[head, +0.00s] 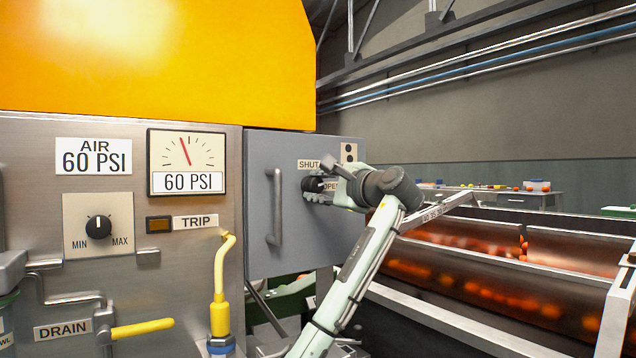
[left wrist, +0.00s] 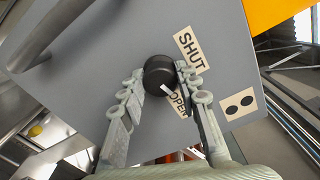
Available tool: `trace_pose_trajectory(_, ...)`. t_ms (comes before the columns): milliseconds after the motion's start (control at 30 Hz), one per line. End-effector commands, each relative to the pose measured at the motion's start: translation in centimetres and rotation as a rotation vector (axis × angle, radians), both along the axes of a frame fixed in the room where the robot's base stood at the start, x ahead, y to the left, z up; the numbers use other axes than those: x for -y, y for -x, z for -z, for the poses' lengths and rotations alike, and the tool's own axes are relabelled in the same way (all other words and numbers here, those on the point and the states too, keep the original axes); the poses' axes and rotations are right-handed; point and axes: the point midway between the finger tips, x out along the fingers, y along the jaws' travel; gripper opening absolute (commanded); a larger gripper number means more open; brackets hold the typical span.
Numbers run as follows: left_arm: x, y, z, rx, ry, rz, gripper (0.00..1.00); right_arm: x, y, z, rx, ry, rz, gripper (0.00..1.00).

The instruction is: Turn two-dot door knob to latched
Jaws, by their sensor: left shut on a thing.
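The two-dot door (head: 258,200) is a grey panel with a vertical bar handle (head: 274,207) on its left side. Its black round knob (head: 311,184) sits between a SHUT label (head: 308,164) and an OPEN label (head: 331,186). The plate with two black dots (head: 349,153) is at its upper right. My left gripper (head: 320,187) is shut on the knob, reaching in from the right. In the left wrist view its two fingers flank the knob (left wrist: 159,76), and the knob's white pointer line (left wrist: 168,91) points towards the OPEN label (left wrist: 178,104).
Left of the door are a steel panel with a pressure gauge (head: 186,162), a MIN/MAX dial (head: 98,227) and a yellow lever (head: 222,290). On the right, rollers with oranges (head: 470,285) lie behind metal rails. My left arm crosses in front of them.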

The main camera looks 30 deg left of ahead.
Motion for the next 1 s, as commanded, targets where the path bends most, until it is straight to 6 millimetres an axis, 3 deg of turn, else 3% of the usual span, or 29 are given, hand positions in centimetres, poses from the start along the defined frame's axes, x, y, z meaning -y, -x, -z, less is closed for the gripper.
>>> trace_pose_trajectory(500,0.1,-0.1,0.1,0.451,0.19,0.001,0.03,-1.3,-1.7,2.8,-0.233,0.078,-0.021,0.0)
trace_pose_trajectory(1000,0.1,-0.1,0.2,0.886,0.37,0.001,0.03,-1.6,-2.0,3.8,-0.292,0.098,-0.025,0.0)
